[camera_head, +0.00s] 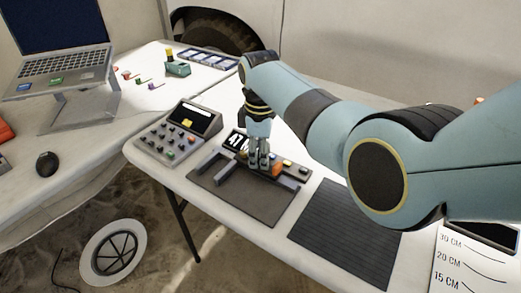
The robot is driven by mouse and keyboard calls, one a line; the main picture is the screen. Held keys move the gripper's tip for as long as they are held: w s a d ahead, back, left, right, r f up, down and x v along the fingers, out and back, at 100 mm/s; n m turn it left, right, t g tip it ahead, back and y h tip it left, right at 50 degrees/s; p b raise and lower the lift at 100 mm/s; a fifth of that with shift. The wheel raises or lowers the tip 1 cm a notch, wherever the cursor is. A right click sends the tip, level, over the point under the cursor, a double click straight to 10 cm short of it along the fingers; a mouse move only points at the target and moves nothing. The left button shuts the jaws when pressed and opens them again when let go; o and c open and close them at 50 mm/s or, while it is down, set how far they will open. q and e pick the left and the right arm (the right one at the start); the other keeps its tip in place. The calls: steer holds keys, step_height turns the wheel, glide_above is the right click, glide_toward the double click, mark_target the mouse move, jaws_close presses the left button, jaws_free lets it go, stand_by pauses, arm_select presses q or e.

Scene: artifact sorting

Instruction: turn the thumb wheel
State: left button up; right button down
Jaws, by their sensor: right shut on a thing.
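A grey measuring device with two jaws (213,161) lies on a dark mat (237,201) on the white table. Its black display (236,141) shows white digits, partly covered by my arm. My right gripper (258,166) points straight down at the device's bar and is shut on a small part there. That part, which I take to be the thumb wheel, is mostly hidden by the fingers. An orange piece (279,170) sits just right of the fingertips. My left gripper is not in view.
A button panel (177,132) stands left of the device. A ridged dark mat (345,232) lies to its right, empty. A laptop (62,62) on a stand, a mouse (47,164) and small coloured pieces are on the left table. A height chart (470,262) is at the lower right.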

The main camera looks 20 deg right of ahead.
steer(key=shift+r+m+p, duration=0.1)
steer(key=shift+m+p, duration=0.55)
steer(key=shift+m, duration=0.45)
steer(key=shift+m+p, duration=0.35)
steer(key=shift+m, duration=0.35)
steer(key=shift+f, duration=0.2)
steer(key=c, duration=1.1)
jaws_free()
steer(key=shift+s+r, duration=0.1)
